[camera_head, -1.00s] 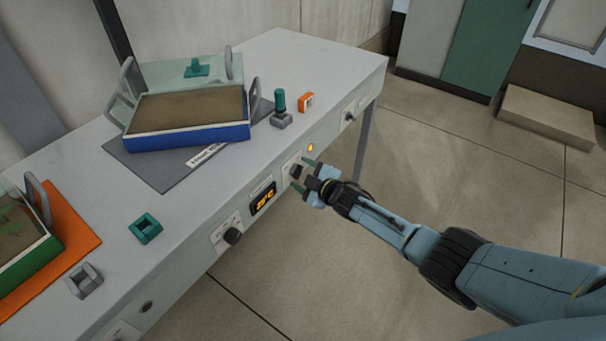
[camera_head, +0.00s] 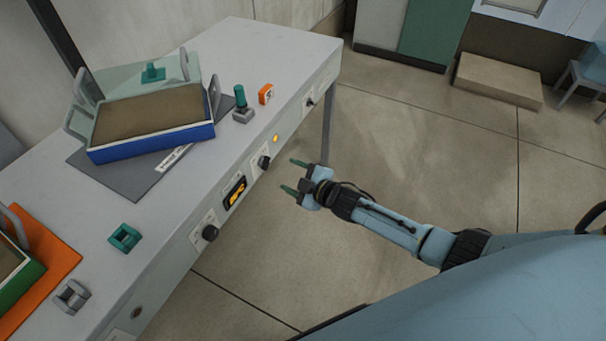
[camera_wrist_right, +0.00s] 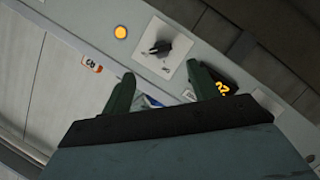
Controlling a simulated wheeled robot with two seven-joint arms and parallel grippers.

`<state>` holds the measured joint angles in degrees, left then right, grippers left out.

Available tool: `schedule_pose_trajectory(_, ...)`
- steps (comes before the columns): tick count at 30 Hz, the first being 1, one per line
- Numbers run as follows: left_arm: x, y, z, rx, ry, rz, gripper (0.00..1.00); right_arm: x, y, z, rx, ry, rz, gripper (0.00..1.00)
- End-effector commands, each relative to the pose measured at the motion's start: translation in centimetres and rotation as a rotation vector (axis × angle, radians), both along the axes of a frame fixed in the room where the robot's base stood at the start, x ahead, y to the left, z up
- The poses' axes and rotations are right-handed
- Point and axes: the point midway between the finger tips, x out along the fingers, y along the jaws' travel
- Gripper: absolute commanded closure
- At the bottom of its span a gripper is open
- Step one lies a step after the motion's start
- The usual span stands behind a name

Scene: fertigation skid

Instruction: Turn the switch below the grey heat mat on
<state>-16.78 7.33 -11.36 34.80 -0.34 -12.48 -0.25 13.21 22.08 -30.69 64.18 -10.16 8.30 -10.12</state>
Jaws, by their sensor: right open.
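The grey heat mat (camera_head: 146,190) lies on the bench under a blue soil tray (camera_head: 155,147). Below it, on the bench front, is a black rotary switch (camera_head: 263,162) on a pale plate, beside a lit amber lamp (camera_head: 276,138). The switch (camera_wrist_right: 159,47) and glowing lamp (camera_wrist_right: 120,32) also show in the right wrist view. My right gripper (camera_head: 293,175) is open and empty, in front of the panel and apart from the switch. Its fingers (camera_wrist_right: 162,85) show in the wrist view. My left gripper is not in view.
An orange-lit display (camera_head: 236,191) and another black knob (camera_head: 210,233) sit left of the switch. A further knob (camera_head: 311,102) is to its right. A green-topped grey post (camera_head: 242,105) and orange block (camera_head: 265,93) stand on the bench. The floor right of the bench is open.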

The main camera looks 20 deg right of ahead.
Motion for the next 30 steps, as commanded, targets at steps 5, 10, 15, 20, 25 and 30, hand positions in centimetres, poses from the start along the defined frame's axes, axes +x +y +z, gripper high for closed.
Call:
schedule_pose_trajectory(5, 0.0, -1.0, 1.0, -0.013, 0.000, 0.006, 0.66, -2.4, -1.0, 0.8, 0.000, 0.000, 0.000, 0.40)
schedule_pose_trajectory(10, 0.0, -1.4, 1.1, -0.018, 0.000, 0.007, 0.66, -3.3, -1.3, 1.0, 0.000, 0.000, 0.000, 0.40)
schedule_pose_trajectory(15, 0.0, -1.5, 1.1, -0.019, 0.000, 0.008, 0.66, -3.4, -1.3, 1.0, 0.000, 0.000, 0.000, 0.40)
schedule_pose_trajectory(20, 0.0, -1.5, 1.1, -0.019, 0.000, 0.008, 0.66, -3.4, -1.3, 1.0, 0.000, 0.000, 0.000, 0.40)
schedule_pose_trajectory(25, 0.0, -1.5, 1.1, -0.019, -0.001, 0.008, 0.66, -3.3, -1.3, 1.0, 0.000, 0.000, 0.000, 0.40)
schedule_pose_trajectory(30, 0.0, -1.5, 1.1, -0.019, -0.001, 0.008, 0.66, -4.4, -2.0, -1.2, 0.011, 0.057, -0.038, 0.40)
